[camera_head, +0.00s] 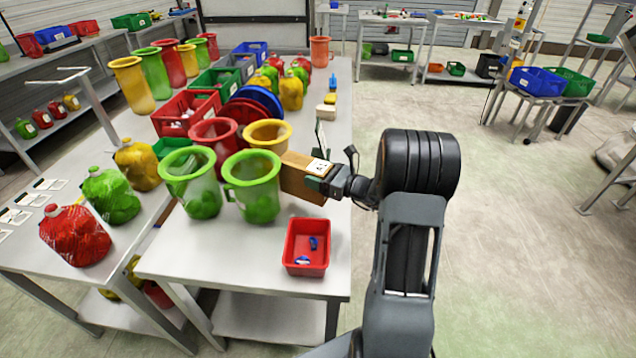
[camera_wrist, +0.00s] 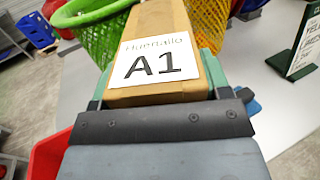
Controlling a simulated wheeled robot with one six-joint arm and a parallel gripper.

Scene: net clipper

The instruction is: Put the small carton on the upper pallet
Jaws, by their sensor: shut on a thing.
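My gripper (camera_head: 322,180) is shut on a small brown carton (camera_head: 298,182) and holds it over the right side of the long table, beside the green jugs. In the wrist view the carton (camera_wrist: 165,93) lies between the green fingers, with a white label reading "A1" on its face. I cannot pick out a pallet for certain in either view. The carton's far end is close to the green jug (camera_head: 253,186); I cannot tell whether they touch.
A red bin (camera_head: 306,248) with small blue items stands at the table's near right. A small sign (camera_wrist: 298,45) stands to the right of the carton.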

